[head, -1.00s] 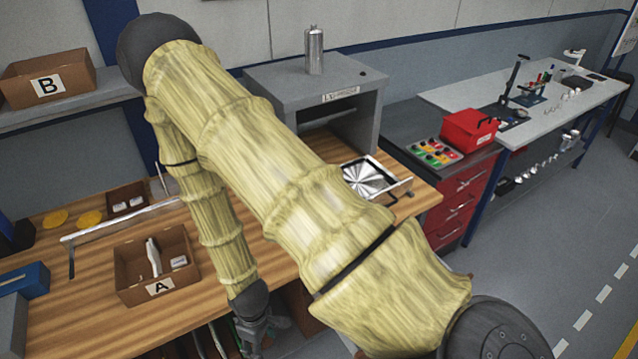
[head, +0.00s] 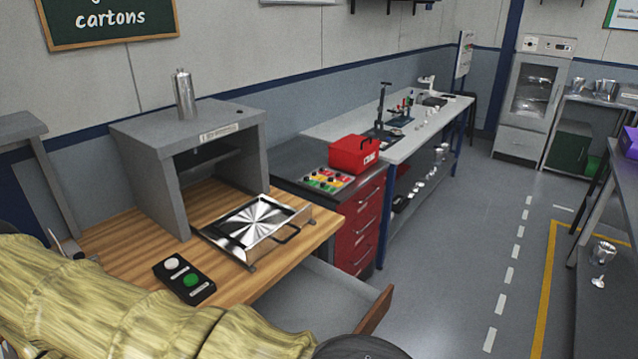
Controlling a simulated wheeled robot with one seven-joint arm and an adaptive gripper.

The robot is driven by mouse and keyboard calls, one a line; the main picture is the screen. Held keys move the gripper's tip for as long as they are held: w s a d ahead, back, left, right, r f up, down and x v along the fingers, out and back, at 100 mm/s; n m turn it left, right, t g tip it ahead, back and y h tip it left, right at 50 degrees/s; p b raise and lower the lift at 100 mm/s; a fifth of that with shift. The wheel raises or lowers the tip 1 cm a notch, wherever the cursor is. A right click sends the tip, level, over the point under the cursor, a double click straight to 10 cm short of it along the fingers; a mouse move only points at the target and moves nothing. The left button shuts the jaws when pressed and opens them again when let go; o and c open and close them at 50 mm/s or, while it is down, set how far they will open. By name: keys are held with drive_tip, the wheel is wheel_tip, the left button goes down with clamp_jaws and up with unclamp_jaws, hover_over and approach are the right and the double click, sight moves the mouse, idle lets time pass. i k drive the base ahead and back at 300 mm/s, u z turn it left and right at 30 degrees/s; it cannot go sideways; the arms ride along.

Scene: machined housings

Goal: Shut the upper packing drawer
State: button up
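A packing drawer (head: 376,311) stands pulled out from under the front right of the wooden bench. Its light grey inside and brown wooden end panel show, and the inside looks empty where visible. My arm and its yellowish cover hide its nearer part. Whether it is the upper of several drawers I cannot tell. My gripper is outside the head view; only my arm links show along the bottom left.
A red-drawer cabinet (head: 362,228) stands behind the open drawer. Grey floor (head: 450,290) is clear to the right.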

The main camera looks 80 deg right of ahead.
sight(317, 296)
drive_tip(key=u, duration=1.35)
drive_tip(key=i, duration=0.65)
drive_tip(key=z, duration=4.35)
drive_tip(key=i, duration=0.5)
drive_tip(key=z, duration=0.05)
